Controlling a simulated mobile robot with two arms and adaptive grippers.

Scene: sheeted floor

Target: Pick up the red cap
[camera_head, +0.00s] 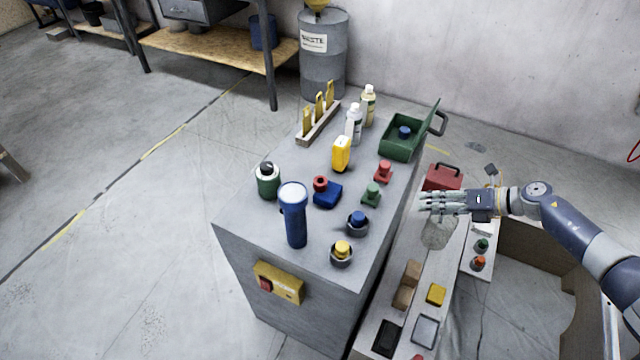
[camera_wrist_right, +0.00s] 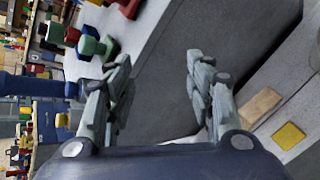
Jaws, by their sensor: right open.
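A red cap-like piece (camera_head: 384,172) stands upright on the grey cabinet top (camera_head: 300,160), near its right edge. A second red piece, ring-shaped (camera_head: 320,184), sits by a blue block (camera_head: 328,196) nearer the middle. I cannot tell for sure which is the red cap. My right gripper (camera_head: 424,203) is open and empty, to the right of the cabinet's edge and apart from both red pieces. In the right wrist view the open fingers (camera_wrist_right: 160,68) have the cabinet's side between them, and a red piece (camera_wrist_right: 128,8) shows at the top. My left gripper is not in view.
A green piece (camera_head: 371,194), a blue flashlight (camera_head: 294,215), a yellow bottle (camera_head: 341,154) and a green open box (camera_head: 402,133) crowd the cabinet top. A lower bench with a red toolbox (camera_head: 442,178) and a yellow block (camera_head: 436,294) lies right of the cabinet.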

